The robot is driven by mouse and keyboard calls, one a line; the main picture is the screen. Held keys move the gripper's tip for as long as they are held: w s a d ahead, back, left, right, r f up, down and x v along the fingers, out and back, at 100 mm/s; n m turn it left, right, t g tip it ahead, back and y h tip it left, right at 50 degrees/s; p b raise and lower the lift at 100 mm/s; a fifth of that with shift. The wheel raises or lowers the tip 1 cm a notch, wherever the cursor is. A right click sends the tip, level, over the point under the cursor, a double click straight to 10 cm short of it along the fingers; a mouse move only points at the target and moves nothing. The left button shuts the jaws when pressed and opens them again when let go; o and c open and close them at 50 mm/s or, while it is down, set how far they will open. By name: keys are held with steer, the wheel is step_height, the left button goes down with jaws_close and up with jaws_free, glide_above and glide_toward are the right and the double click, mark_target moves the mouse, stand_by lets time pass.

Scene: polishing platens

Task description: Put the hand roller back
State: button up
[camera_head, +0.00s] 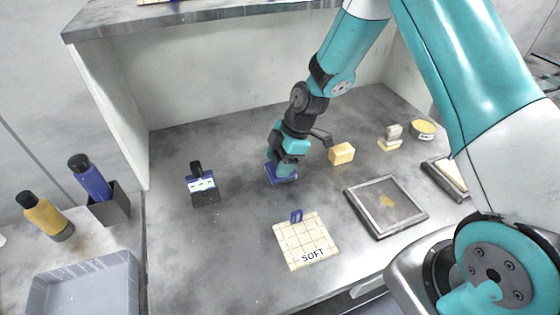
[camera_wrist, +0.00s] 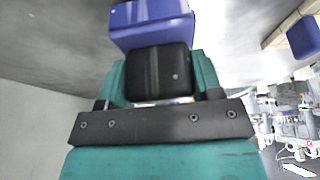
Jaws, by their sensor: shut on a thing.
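My gripper (camera_head: 283,163) points down over the middle of the bench and is shut on a black-and-blue tool, which I take to be the hand roller. In the wrist view a black block (camera_wrist: 159,72) sits between the teal fingers, with a blue body (camera_wrist: 151,22) beyond it. In the head view the blue part (camera_head: 283,177) shows just below the fingers, at or close to the bench top. The gripper hides most of the tool, and I cannot tell whether it touches the bench.
A black-handled tool with a blue-and-white band (camera_head: 203,185) lies left. A tiled pad marked SOFT (camera_head: 303,241) lies in front, a framed plate (camera_head: 386,207) to the right. A yellow block (camera_head: 341,153) stands nearby. Bottles and a grey bin (camera_head: 85,268) are far left.

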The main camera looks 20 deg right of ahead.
steer(key=o, duration=1)
steer(key=shift+s+f, duration=0.45)
steer(key=shift+f, duration=0.25)
steer(key=shift+o, duration=0.2)
steer(key=shift+r+p, duration=0.4)
steer(key=shift+r, duration=0.05)
steer(key=b+v, duration=0.2)
steer(key=v, duration=1)
steer(key=s+a+r+m, duration=0.3)
steer(key=s+r, duration=0.1)
steer(key=s, duration=0.4)
steer(key=s+a+r+m, duration=0.3)
steer(key=s+r+m, duration=0.1)
steer(key=s, duration=0.4)
steer(key=s+a+r+m, duration=0.2)
steer(key=s+r+m, duration=0.2)
steer(key=s, duration=0.4)
steer(key=shift+a, duration=0.4)
steer(key=shift+r, duration=0.1)
